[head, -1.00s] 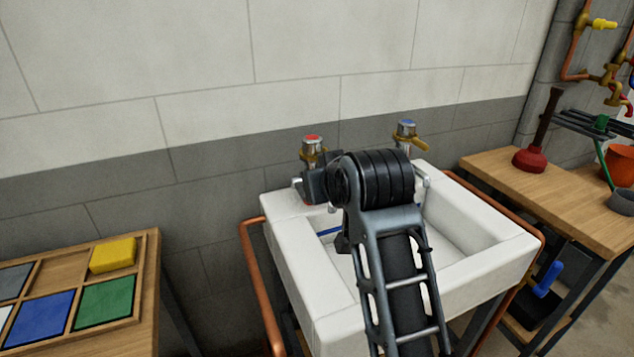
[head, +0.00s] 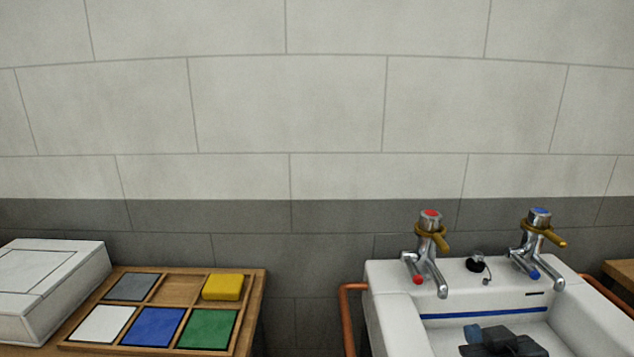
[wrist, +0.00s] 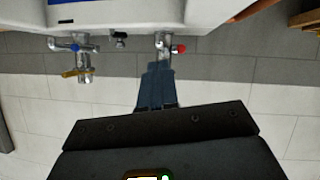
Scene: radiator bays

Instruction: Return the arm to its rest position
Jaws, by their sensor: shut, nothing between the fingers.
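My gripper (wrist: 157,72) is shut and empty in the wrist view, its two fingers side by side. Its tips appear just below the red-marked tap (wrist: 164,44) in that picture; I cannot tell the gap in depth. Dark parts of my arm show at the bottom edge of the head view, in front of the sink basin. Most of the arm is out of that view.
The white sink (head: 395,300) has a red-marked tap (head: 430,240) and a blue-marked tap (head: 538,240). A copper pipe (head: 352,320) runs beside it. At left, a wooden tray (head: 255,300) holds coloured squares and a yellow block (head: 222,287), beside a white box (head: 60,280).

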